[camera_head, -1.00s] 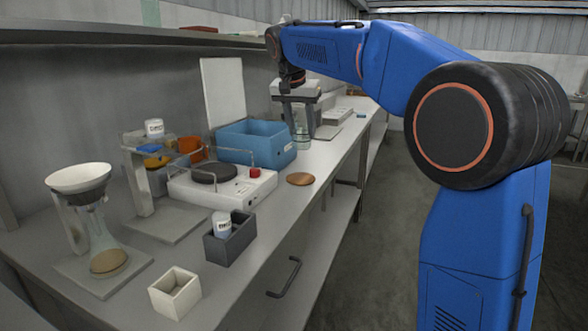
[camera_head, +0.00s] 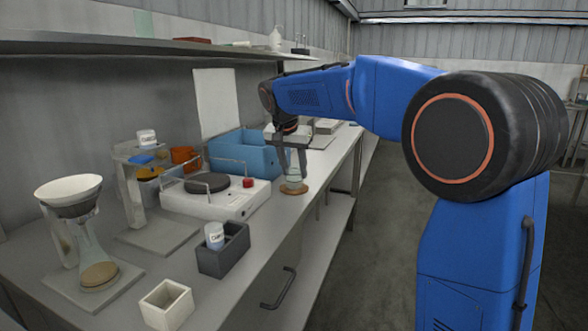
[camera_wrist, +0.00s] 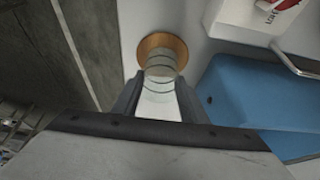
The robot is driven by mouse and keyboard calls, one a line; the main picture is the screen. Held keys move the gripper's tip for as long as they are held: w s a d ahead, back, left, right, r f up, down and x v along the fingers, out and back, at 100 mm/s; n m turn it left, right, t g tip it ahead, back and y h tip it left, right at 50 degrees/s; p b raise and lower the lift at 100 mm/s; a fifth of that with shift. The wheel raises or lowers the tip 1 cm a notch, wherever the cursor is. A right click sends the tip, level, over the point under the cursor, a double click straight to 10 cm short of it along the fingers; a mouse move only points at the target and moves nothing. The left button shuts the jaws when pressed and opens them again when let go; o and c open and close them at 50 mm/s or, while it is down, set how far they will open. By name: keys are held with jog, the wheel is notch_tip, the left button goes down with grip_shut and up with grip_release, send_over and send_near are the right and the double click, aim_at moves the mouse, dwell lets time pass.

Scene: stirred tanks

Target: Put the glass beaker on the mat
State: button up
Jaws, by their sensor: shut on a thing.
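My gripper (camera_head: 293,168) is shut on the glass beaker (camera_head: 295,179) and holds it upright. The beaker is clear with dark rings, and the wrist view shows it between the two fingers (camera_wrist: 159,97). The mat (camera_head: 292,191) is a flat round brown disc on the bench, and in the wrist view the mat (camera_wrist: 162,38) shows past the beaker's far end. The beaker's base is over the mat and overlaps it in both views. I cannot tell whether it touches the mat or hangs just above.
A white hotplate stirrer (camera_head: 240,200) with a red knob and wire rails stands left of the mat. A blue bin (camera_head: 262,158) is behind it. A grey holder (camera_head: 222,262) with a white jar stands nearer. The bench's front edge is close on the right.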

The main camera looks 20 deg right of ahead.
jog(key=o, duration=1.2)
jog(key=shift+f, duration=0.1)
jog(key=v, duration=1.2)
jog(key=s+d+f+n+y, duration=0.1)
jog(key=s+d+f+n, duration=0.1)
jog(key=s+f, duration=0.7)
jog(key=s+d+f+n+y, duration=0.1)
jog(key=s+d+f, duration=0.3)
jog(key=s+f, duration=0.5)
jog(key=s+d+f+n+t, duration=0.1)
jog(key=s+d+f+n, duration=0.2)
jog(key=s+f, duration=0.7)
jog(key=s+n, duration=0.1)
jog(key=s, duration=1)
jog(key=shift+s+d+y, duration=0.25)
jog(key=shift+d+y, duration=0.15)
